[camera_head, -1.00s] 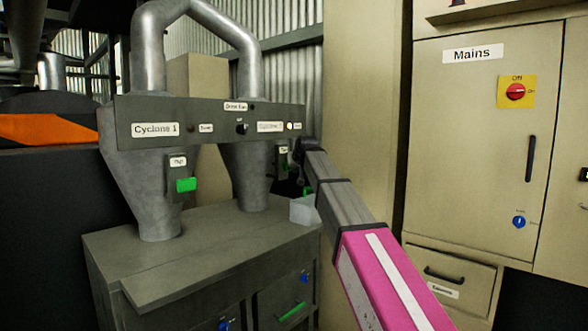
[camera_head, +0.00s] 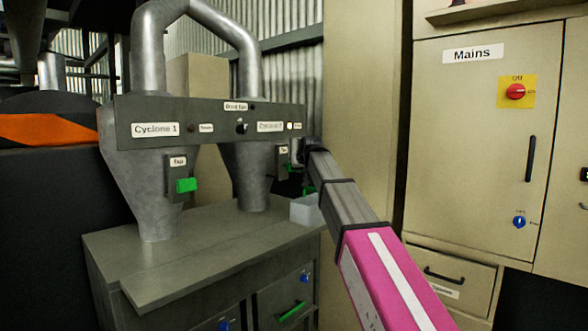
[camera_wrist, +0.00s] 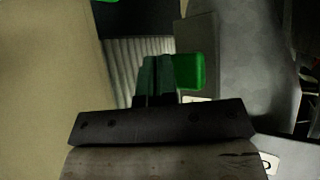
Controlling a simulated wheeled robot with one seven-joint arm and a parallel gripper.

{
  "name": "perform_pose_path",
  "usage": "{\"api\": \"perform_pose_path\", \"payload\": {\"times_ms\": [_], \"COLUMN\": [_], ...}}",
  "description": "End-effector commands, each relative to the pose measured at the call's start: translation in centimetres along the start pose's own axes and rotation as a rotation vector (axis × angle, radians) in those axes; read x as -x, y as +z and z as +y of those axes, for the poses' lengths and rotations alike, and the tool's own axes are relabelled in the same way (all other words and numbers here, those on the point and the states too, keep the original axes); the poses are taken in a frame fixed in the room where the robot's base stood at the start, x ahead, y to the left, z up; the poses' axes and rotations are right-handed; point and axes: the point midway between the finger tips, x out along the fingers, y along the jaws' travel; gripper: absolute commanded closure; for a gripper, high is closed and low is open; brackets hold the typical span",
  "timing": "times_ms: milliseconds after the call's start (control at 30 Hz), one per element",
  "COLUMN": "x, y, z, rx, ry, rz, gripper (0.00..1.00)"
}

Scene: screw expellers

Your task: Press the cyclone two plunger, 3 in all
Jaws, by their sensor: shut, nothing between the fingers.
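The cyclone two panel label (camera_head: 270,127) is on the right of the grey control panel, with a small pale lit lamp (camera_head: 290,126) beside it. Cyclone two's grey cone (camera_head: 248,180) stands below. In the wrist view its green plunger (camera_wrist: 189,70) sticks out just right of my fingertips. My gripper (camera_wrist: 155,78) is shut and empty, its dark fingers together. They overlap the plunger's left edge in the picture; I cannot tell whether they touch it. In the head view my gripper (camera_head: 297,158) is beside the cyclone two switch box, and my wrist hides most of the plunger area.
Cyclone 1's green plunger (camera_head: 186,185) is on the left cone. The grey cabinet top (camera_head: 200,255) is mostly bare, with a pale box (camera_head: 304,210) near its right end. A beige wall column (camera_head: 362,110) and the Mains cabinet (camera_head: 475,130) stand to the right.

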Motion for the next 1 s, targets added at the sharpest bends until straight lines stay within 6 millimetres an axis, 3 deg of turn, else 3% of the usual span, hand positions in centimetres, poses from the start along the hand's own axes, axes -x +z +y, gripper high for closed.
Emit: {"api": "perform_pose_path", "payload": {"times_ms": [633, 1000], "x": [1.0, 3.1], "y": [0.8, 2.4], "z": [0.7, 2.2], "rx": [0.001, -0.001], "ry": [0.000, 0.000], "rz": [-0.001, -0.001], "gripper": [1.00, 1.00]}}
